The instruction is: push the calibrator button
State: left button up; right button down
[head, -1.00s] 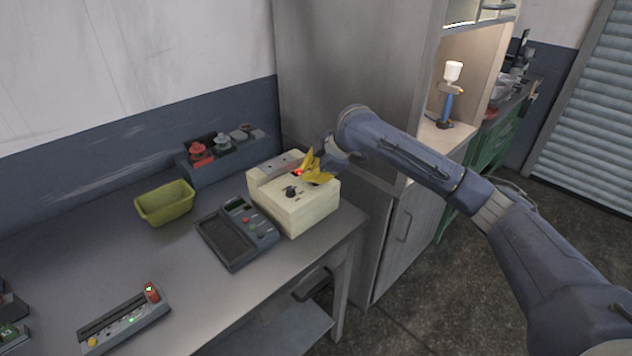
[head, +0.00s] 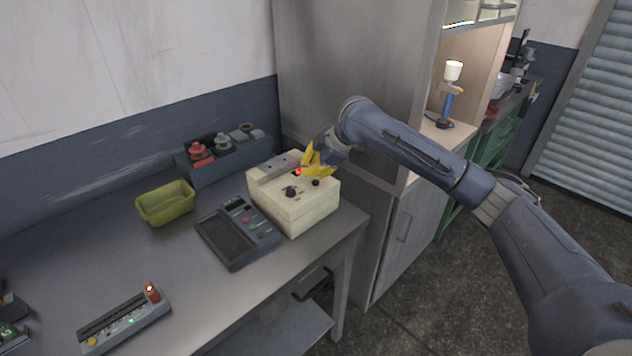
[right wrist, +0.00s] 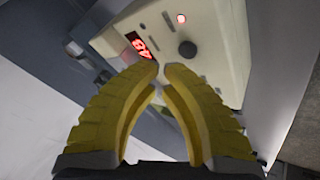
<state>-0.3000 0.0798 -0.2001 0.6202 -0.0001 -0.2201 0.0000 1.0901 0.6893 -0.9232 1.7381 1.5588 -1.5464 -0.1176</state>
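A cream box (head: 298,209) with a black knob (head: 291,191), a small dark round button (head: 316,183) and a glowing red spot (head: 298,172) on top stands at the bench's right end. I take it as the calibrator. In the right wrist view the box (right wrist: 218,62) shows a red lit display (right wrist: 138,42), a black round control (right wrist: 187,48) and a bright red-rimmed lamp (right wrist: 181,18). My right gripper (head: 306,171), with yellow fingers, hovers over its top, apart from the dark button. The fingertips nearly meet, with nothing between them. My left gripper is out of view.
An olive bin (head: 165,204) and a rack with red and grey spools (head: 222,154) stand behind. A strip-shaped device (head: 125,318) lies at front left. A tall cabinet (head: 350,80) rises just right of the bench.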

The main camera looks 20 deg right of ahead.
jog(key=shift+r, duration=3)
